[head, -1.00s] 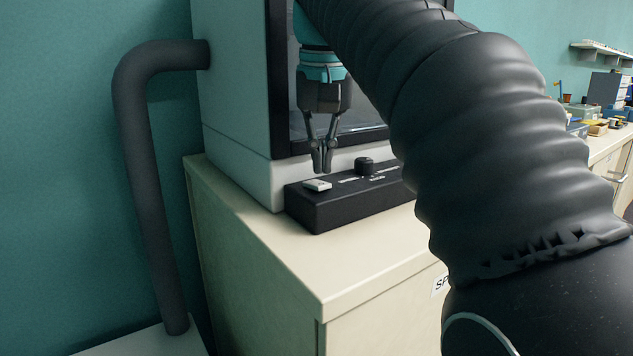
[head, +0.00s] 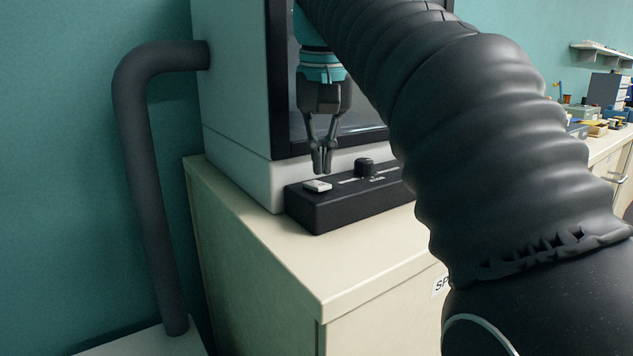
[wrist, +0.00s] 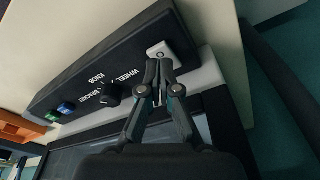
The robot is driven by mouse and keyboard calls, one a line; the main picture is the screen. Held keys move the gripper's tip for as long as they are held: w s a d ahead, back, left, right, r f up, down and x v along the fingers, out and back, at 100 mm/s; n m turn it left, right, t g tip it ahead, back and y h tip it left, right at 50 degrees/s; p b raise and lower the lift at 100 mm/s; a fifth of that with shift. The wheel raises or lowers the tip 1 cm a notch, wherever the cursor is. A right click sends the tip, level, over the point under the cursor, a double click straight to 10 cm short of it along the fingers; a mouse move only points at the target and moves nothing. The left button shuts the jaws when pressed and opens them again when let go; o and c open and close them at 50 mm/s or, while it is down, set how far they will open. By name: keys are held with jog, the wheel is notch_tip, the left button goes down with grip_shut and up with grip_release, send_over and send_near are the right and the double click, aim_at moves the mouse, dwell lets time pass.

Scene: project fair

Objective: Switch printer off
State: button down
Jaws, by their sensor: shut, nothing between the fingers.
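The printer (head: 233,95) is a light grey cabinet with a dark-framed window, standing on a cream cupboard. A black control panel (head: 335,213) juts out at its base. On the panel sit a white rocker switch (head: 317,186) and a black round knob (head: 364,166). In the wrist view the switch (wrist: 163,50) lies just beyond the fingertips and the knob (wrist: 111,92) is to the left. My gripper (head: 321,172) is shut and empty, pointing down just above the switch. I cannot tell whether the tips touch it. The wrist view also shows my gripper (wrist: 160,92).
Blue and green buttons (wrist: 60,110) sit at the panel's far end in the wrist view. A dark pipe (head: 145,180) runs down left of the printer. The cupboard top (head: 340,265) in front of the panel is clear. A cluttered bench (head: 600,140) is at the far right.

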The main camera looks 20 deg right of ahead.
aim_at(322, 185)
jog(key=shift+f+b, duration=0.8)
jog(key=shift+f, duration=0.35)
dwell(0.7)
jog(key=shift+r+p, duration=2.15)
jog(key=shift+r, duration=1.4)
